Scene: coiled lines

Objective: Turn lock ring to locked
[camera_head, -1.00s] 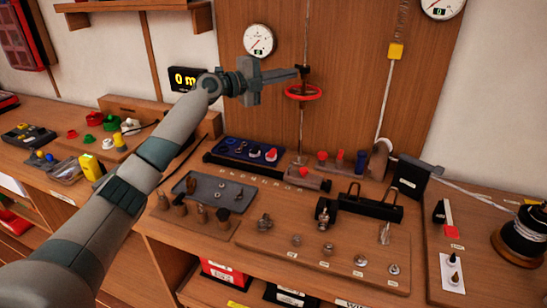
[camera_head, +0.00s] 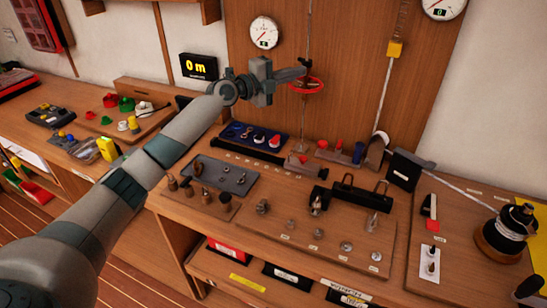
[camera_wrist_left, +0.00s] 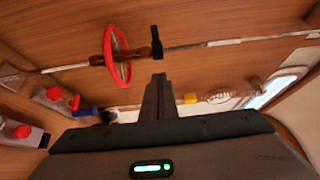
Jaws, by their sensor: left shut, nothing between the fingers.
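A red ring (camera_head: 307,85) sits around a thin upright rod in front of the wooden back panel. In the left wrist view the red ring (camera_wrist_left: 117,57) encircles a brown fitting on the rod, with a dark clamp-like piece (camera_wrist_left: 156,43) beside it. My left gripper (camera_head: 303,73) is shut and empty, its tips by the rod just above the ring. In the left wrist view the closed fingers (camera_wrist_left: 158,80) point at the rod, to the right of the ring and apart from it. Any lock mark on the ring is too small to read.
A display reading 0 m (camera_head: 198,67) and a round gauge (camera_head: 264,33) are on the wall. A yellow block (camera_head: 395,49) hangs on a line to the right. The bench below holds a blue tray (camera_head: 253,136), metal fittings and a black spool (camera_head: 505,232).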

